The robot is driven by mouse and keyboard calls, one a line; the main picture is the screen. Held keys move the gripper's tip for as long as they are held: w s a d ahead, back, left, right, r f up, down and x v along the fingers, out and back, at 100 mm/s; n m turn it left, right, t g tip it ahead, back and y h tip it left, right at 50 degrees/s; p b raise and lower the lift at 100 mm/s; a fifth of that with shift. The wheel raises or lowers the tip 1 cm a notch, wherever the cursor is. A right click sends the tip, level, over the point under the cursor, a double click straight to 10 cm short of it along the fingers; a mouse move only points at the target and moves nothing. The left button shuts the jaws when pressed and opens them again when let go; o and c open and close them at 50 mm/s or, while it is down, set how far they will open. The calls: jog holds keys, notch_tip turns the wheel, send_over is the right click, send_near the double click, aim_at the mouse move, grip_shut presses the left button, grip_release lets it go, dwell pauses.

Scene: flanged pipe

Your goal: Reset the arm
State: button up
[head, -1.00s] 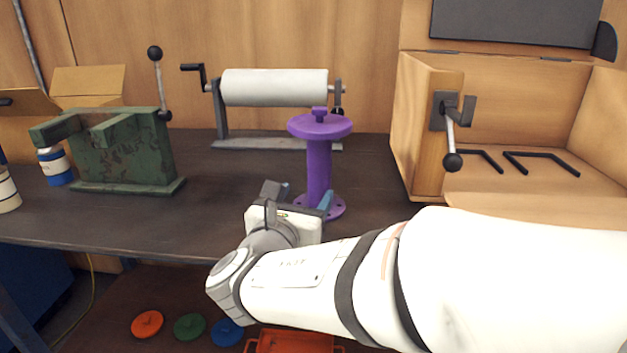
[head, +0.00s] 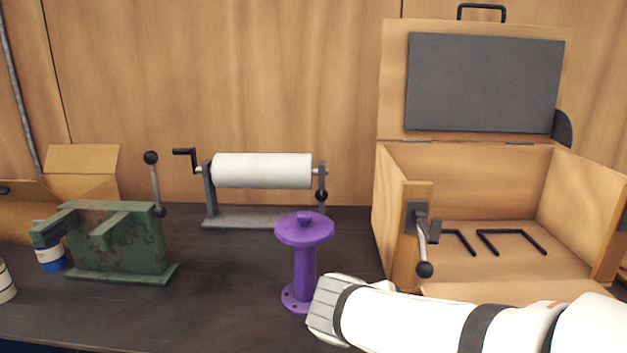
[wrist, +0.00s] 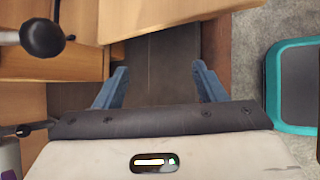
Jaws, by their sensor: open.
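My gripper (wrist: 160,88) shows in the wrist view with its two blue fingers spread apart and nothing between them. In the head view my white arm reaches in from the lower right, and the gripper's fingers are hidden there. The purple flanged pipe (head: 304,265) stands upright on the dark bench, just left of my arm's end. A small purple piece (head: 305,218) sits on its top flange.
A wooden box (head: 392,215) with a raised lid and black bars stands at right, its lever handle (head: 424,268) in front. A teal-edged object (wrist: 272,85) shows in the wrist view.

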jog(key=s+r+m+g+y+p, duration=0.3)
jog(key=s+r+m+y+p, duration=0.4)
jog(key=m, duration=0.9)
jog(key=s+r+p, duration=0.1)
jog(key=p, duration=0.2)
jog(key=shift+s+m+y+p, duration=0.15)
jog(key=shift+m+y+p, duration=0.15)
jog(key=shift+p, duration=0.1)
